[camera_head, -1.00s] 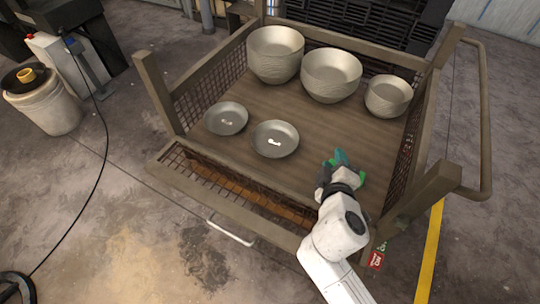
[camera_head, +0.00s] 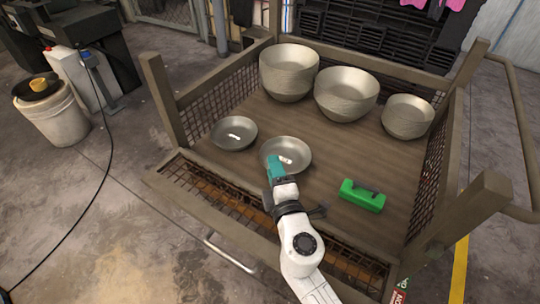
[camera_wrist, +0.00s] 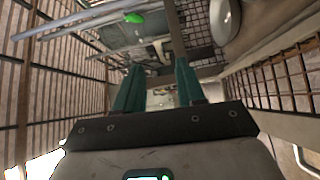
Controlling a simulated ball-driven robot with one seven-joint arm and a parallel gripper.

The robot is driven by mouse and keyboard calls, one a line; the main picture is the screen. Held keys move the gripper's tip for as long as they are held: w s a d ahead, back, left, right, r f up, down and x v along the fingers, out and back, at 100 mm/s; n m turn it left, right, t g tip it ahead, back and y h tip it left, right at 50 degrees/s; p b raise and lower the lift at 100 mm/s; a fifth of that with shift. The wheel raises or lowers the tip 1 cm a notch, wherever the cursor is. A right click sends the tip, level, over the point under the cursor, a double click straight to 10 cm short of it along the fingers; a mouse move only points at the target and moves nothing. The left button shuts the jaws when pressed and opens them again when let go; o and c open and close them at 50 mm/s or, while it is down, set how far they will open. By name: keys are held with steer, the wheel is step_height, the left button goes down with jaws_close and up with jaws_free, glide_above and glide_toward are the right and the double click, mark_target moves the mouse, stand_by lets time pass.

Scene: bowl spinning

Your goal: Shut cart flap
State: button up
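The cart (camera_head: 300,112) is a brown frame with mesh sides and a wooden floor. Its front mesh flap (camera_head: 215,203) is folded down, sloping outward below the corner posts, with a pale handle (camera_head: 228,254) on its outer side. My gripper (camera_head: 274,168) reaches in over the flap, its teal fingers above the near edge of the front bowl. The wrist view shows the two fingers (camera_wrist: 158,68) apart with nothing between them. I cannot tell whether they touch the bowl. My arm hides part of the flap.
Tall bowl stacks (camera_head: 287,75), (camera_head: 345,98) and a smaller stack (camera_head: 407,120) stand at the back. Shallow bowls (camera_head: 233,135) and (camera_head: 300,150) sit in front. A bucket (camera_head: 55,117) stands left.

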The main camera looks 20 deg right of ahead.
steer(key=shift+w+d+f, duration=0.1)
steer(key=shift+w+d, duration=0.15)
steer(key=shift+w, duration=1.1)
steer(key=shift+w+d, duration=0.2)
steer(key=shift+w, duration=1.1)
steer(key=shift+c, duration=0.3)
jaws_close()
steer(key=shift+o, duration=0.3)
jaws_free()
steer(key=s+a, duration=0.1)
steer(key=s, duration=0.9)
steer(key=shift+s+a+r, duration=0.2)
steer(key=shift+s+a, duration=0.15)
